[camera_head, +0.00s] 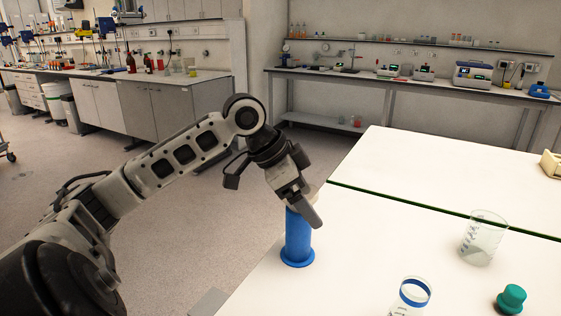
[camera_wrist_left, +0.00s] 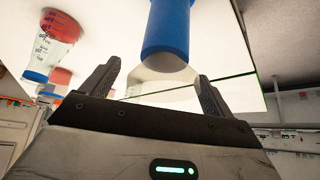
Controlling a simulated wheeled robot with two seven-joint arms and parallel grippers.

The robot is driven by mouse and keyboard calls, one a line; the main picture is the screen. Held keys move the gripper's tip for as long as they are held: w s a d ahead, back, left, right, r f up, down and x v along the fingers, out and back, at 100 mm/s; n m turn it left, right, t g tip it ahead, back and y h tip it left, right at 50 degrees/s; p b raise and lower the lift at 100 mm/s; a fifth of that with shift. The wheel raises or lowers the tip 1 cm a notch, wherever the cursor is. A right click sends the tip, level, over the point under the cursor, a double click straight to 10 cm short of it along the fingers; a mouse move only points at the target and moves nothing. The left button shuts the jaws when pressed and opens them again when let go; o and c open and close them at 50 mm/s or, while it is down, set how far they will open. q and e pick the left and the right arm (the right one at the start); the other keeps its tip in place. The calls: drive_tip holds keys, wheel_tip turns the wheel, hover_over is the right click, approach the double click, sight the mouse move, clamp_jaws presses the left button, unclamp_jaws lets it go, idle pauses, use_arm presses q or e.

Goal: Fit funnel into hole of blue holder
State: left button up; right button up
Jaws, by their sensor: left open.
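The blue holder (camera_head: 298,242) stands upright on a round base near the left edge of the white table. It also shows at the top of the left wrist view (camera_wrist_left: 167,25). A pale, translucent funnel (camera_wrist_left: 160,72) is at the holder's upper end, with its wide part away from the holder; how deep it sits cannot be told. My left gripper (camera_head: 302,203) is at the top of the holder. In the left wrist view its fingers (camera_wrist_left: 157,88) are open, one on each side of the funnel. In the head view the gripper mostly hides the funnel. My right gripper is out of view.
A clear beaker (camera_head: 483,238) stands to the right on the table. A clear vessel with a blue rim (camera_head: 413,292) and a teal stopper (camera_head: 511,299) are near the front. The table between holder and beaker is clear.

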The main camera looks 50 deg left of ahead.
use_arm(q)
drive_tip(key=b+v, duration=0.1)
drive_tip(key=v, duration=1.5)
